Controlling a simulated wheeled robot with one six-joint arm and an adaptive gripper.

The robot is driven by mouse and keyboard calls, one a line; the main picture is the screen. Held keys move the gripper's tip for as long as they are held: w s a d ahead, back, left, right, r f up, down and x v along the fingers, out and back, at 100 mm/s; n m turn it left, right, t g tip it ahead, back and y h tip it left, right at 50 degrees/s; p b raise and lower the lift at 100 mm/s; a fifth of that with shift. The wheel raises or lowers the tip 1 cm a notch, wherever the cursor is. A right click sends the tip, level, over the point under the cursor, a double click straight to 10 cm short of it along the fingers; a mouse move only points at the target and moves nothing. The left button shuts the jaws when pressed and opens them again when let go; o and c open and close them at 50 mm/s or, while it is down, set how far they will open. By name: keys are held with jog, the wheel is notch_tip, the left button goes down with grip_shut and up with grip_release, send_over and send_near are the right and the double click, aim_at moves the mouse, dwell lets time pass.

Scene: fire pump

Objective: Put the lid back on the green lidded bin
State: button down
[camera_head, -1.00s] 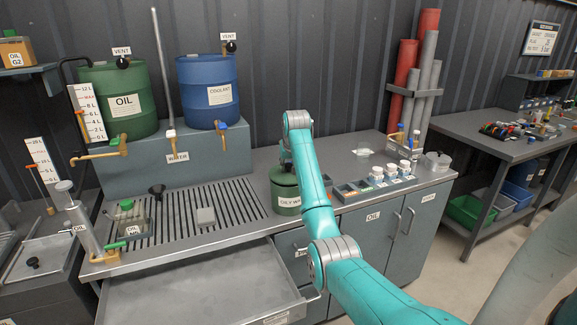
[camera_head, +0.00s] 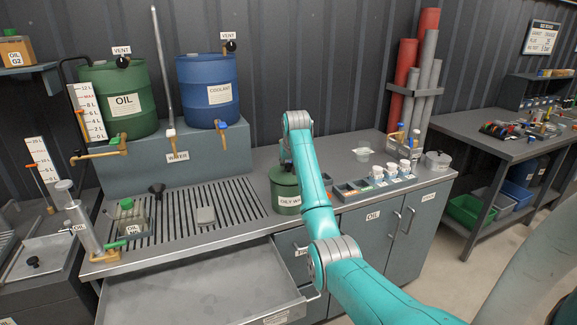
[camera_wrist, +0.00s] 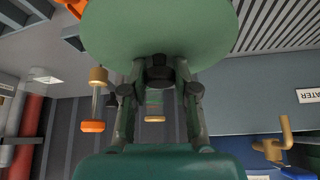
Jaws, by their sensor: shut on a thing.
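The green bin (camera_head: 286,195), labelled with partly hidden text starting "OILY W", stands on the bench right of the slatted drain grate, partly behind my arm. The round green lid (camera_wrist: 160,25) fills the top of the wrist view, with a black knob (camera_wrist: 160,72) at its middle. My gripper (camera_wrist: 160,88) is shut on this knob. In the head view my gripper is above the bin, mostly hidden by my arm. The lid is over the bin's top; I cannot tell whether it touches the rim.
A compartment tray (camera_head: 350,190) and small white-capped bottles (camera_head: 378,172) stand right of the bin. An open drawer (camera_head: 200,290) juts out below. Oil (camera_head: 118,100) and coolant (camera_head: 207,90) drums stand behind.

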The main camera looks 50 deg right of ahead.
jog(key=shift+c, duration=1.6)
grip_release()
jog(key=shift+r, duration=0.1)
jog(key=shift+r, duration=3.4)
grip_shut()
